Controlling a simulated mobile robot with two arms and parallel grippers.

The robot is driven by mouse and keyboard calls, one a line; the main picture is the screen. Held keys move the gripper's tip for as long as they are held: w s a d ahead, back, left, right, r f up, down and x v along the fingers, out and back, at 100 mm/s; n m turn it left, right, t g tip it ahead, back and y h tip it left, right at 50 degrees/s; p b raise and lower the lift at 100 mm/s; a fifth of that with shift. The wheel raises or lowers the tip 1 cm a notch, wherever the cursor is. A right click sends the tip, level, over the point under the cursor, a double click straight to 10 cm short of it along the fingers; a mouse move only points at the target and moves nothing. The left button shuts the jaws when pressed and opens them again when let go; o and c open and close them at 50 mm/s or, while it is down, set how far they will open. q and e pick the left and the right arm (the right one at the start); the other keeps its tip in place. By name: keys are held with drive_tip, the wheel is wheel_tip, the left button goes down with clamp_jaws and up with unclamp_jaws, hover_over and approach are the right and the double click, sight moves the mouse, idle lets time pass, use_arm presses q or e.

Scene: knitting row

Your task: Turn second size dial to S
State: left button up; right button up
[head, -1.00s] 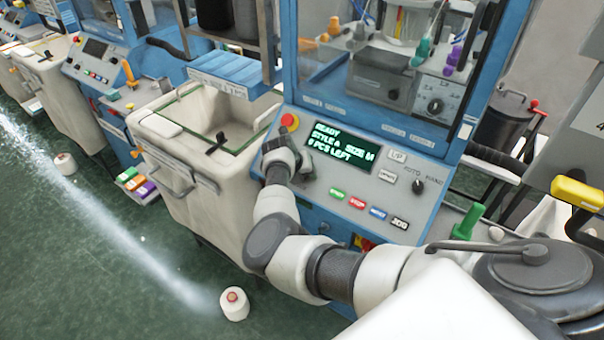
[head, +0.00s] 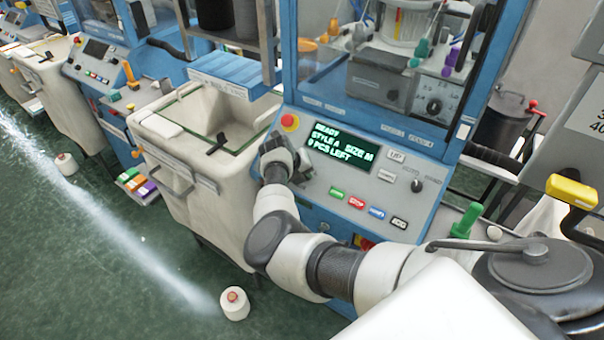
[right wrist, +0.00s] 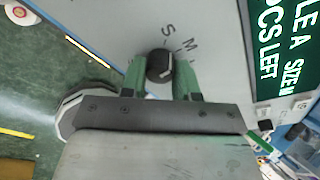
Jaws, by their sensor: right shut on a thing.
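The size dial (right wrist: 159,66) is a small black knob on the grey control panel, with the letters S and M printed beyond it in the right wrist view. A pale mark shows on the knob, but which letter it points to is hard to tell. My right gripper (right wrist: 160,78) is shut on the dial, one green finger on each side. In the head view my right gripper (head: 276,150) is at the panel's left end and hides the dial. The display (head: 341,148) beside it reads READY, STYLE A, SIZE M. My left gripper is not in view.
A red emergency button (head: 290,121) sits just above my gripper on the panel. Coloured buttons (head: 356,202) and a black selector knob (head: 417,185) are to the right. A cream bin (head: 190,185) stands left of the machine. A white yarn cone (head: 234,304) is on the floor.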

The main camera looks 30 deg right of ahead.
drive_tip(key=n+p, duration=0.1)
drive_tip(key=n, duration=0.2)
drive_tip(key=shift+n+h+p, duration=0.5)
drive_tip(key=shift+n, duration=1.2)
drive_tip(key=o, duration=0.9)
drive_tip(key=shift+w+f, duration=0.15)
drive_tip(key=shift+a, duration=0.1)
